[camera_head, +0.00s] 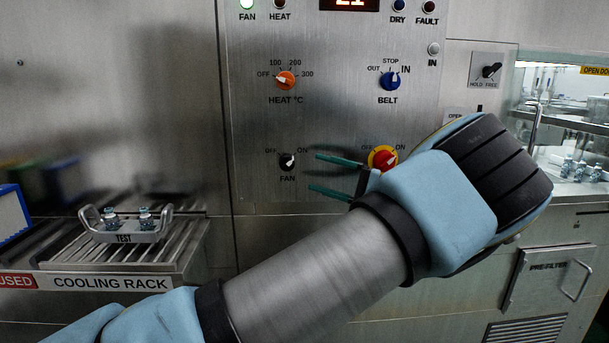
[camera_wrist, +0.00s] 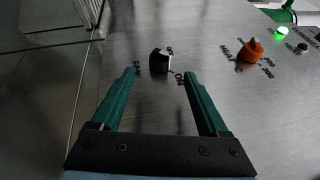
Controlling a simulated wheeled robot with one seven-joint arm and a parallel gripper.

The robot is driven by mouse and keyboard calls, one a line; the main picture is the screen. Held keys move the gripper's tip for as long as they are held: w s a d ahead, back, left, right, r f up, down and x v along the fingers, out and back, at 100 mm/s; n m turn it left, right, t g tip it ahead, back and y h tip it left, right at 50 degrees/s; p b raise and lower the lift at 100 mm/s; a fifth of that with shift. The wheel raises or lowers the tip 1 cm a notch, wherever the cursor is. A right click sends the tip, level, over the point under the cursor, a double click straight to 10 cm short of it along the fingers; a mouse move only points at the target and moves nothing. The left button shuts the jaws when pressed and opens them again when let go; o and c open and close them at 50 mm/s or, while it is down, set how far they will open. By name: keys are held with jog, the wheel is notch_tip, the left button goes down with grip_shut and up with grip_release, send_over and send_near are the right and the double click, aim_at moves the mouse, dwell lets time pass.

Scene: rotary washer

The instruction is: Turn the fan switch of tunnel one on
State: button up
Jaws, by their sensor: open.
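The black FAN knob (camera_head: 287,161) is on the steel control panel, with OFF marked at its upper left and ON at its upper right. Its white pointer aims up and right, toward ON. In the wrist view the knob (camera_wrist: 159,61) stands just beyond the fingertips, roughly midway between them. My gripper (camera_head: 313,172) is open, with two green fingers reaching left toward the knob; it also shows in the wrist view (camera_wrist: 158,72). The fingers appear apart from the knob. The green FAN lamp (camera_head: 247,4) at the panel's top is lit.
The orange HEAT knob (camera_head: 285,80) and blue BELT knob (camera_head: 390,80) are above. A red knob on yellow (camera_head: 382,158) is right of FAN, close behind my gripper. The cooling rack (camera_head: 75,258) with a TEST carrier (camera_head: 125,236) juts out at lower left.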

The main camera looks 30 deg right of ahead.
jog(key=shift+v, duration=1.6)
